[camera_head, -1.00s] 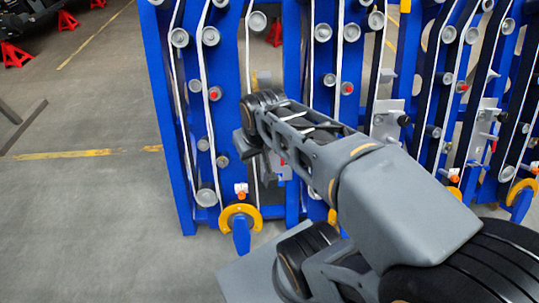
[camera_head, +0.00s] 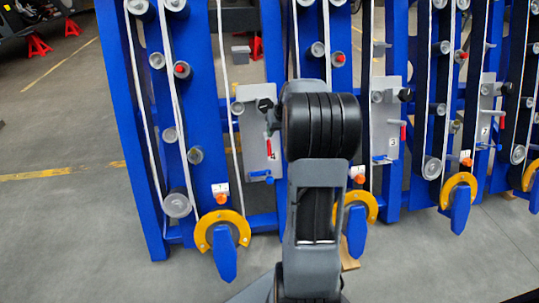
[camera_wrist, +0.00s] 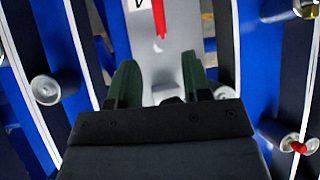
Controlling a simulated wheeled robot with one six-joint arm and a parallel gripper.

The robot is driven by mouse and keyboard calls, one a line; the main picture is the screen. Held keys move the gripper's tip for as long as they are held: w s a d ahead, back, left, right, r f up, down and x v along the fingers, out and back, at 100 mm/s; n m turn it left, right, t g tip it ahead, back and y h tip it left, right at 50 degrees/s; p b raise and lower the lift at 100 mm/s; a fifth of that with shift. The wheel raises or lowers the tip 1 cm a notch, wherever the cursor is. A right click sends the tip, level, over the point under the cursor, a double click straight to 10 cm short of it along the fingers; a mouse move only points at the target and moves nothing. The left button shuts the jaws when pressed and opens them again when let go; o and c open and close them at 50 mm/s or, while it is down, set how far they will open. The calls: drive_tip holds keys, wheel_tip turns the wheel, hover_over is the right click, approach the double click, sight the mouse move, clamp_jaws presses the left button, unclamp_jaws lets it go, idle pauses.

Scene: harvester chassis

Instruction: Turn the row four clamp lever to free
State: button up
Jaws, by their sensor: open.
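The grey plate of row four (camera_head: 258,135), marked 4, stands on the leftmost blue frame in the head view. It carries a black knob (camera_head: 265,104), a slim red lever (camera_head: 268,147) hanging down and a blue handle (camera_head: 262,175) near its lower edge. The frames do not show which one is the clamp lever. In the wrist view the plate (camera_wrist: 172,50) lies beyond my gripper (camera_wrist: 158,72), with the red lever (camera_wrist: 159,18) at the top. My green fingers are spread apart, with nothing visibly held. In the head view my arm hides the gripper.
Rollers with white belts line the blue frames. Yellow half-rings (camera_head: 222,222) with blue levers sit low. Open floor (camera_head: 60,230) lies at left.

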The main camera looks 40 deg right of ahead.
sight(270, 147)
drive_tip(key=b+x, duration=0.4)
drive_tip(key=x, duration=0.9)
drive_tip(key=shift+w+d+f, duration=0.1)
drive_tip(key=shift+d+f, duration=0.05)
clamp_jaws()
